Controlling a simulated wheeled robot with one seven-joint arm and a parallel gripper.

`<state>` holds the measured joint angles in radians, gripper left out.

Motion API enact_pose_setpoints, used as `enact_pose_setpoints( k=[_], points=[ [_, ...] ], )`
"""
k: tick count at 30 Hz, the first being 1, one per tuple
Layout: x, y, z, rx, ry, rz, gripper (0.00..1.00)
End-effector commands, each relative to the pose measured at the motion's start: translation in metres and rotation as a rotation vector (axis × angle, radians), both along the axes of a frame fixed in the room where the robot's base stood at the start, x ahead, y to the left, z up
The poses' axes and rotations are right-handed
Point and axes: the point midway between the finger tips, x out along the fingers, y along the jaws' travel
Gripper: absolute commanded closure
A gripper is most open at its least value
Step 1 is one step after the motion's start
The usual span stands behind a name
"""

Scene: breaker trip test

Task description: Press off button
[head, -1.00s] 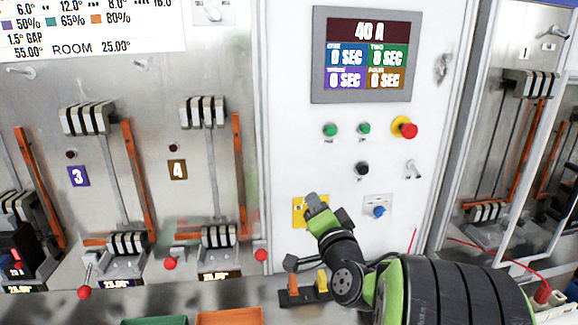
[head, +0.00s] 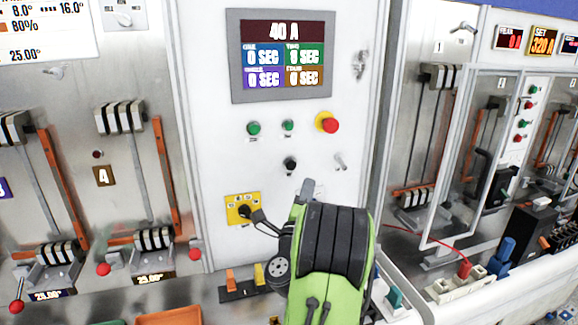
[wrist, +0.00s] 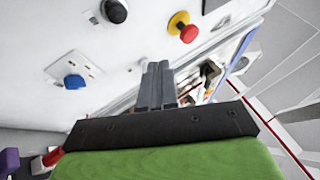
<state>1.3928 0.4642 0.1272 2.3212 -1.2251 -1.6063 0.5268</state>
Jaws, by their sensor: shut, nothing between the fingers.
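The white panel (head: 212,110) carries two green buttons (head: 254,128) (head: 288,126), a red mushroom button on a yellow collar (head: 330,124) and a black round knob or button (head: 290,164). Labels are too small to read, so I cannot tell which is marked off. My gripper (head: 308,188) is shut and empty, pointing up, below and slightly left of the red button. In the wrist view its fingers (wrist: 157,85) are together; the red button (wrist: 187,32) lies beyond them to the upper right, the black one (wrist: 114,11) to the upper left. Nothing appears touched.
A display reading 40 A (head: 281,58) is above the buttons. A yellow-plated rotary switch (head: 243,209) sits left of my arm. A blue knob (wrist: 74,81) shows in the wrist view. Orange and yellow rocker switches (head: 244,281) are below. A glass-doored cabinet (head: 455,160) stands right.

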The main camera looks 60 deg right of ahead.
Motion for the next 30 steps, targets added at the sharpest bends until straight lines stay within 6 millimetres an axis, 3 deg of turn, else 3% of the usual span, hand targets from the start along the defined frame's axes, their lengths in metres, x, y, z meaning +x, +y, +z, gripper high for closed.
enact_pose_setpoints(
  k=[15,30],
  points=[
    [0.051,-0.05,0.007,0.002,0.001,0.003,1.0],
    [0.06,-0.059,0.001,0.0,0.002,0.002,1.0]
  ],
)
